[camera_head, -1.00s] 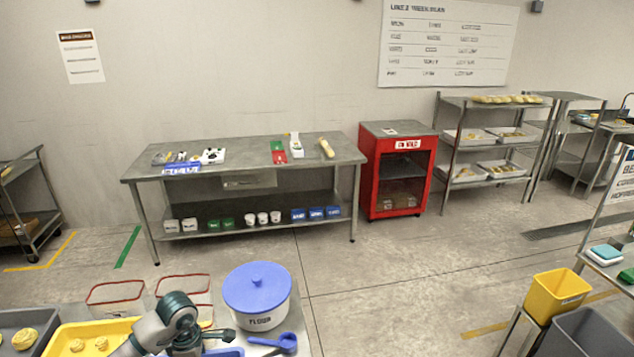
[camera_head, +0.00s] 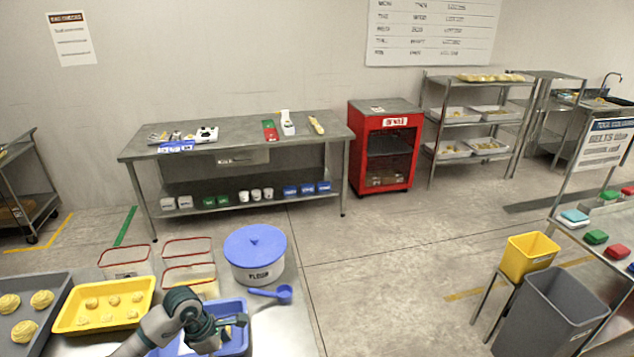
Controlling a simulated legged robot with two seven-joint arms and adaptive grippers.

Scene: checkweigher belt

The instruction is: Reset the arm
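My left arm comes in from the bottom left. Its dark green and grey gripper (camera_head: 236,321) is over the blue tray (camera_head: 234,343) on the near table. Its fingers are small and partly hidden by the wrist, so I cannot tell whether they are open or shut, or whether they hold anything. The arm covers part of the blue tray. My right gripper is not in view.
Left of the arm are a yellow tray (camera_head: 66,322) and a grey tray (camera_head: 60,284) with dough pieces. Red-rimmed clear containers (camera_head: 125,264), a blue-lidded flour tub (camera_head: 253,270) and a blue scoop (camera_head: 284,293) lie beyond. Yellow (camera_head: 527,262) and grey (camera_head: 560,310) bins stand right.

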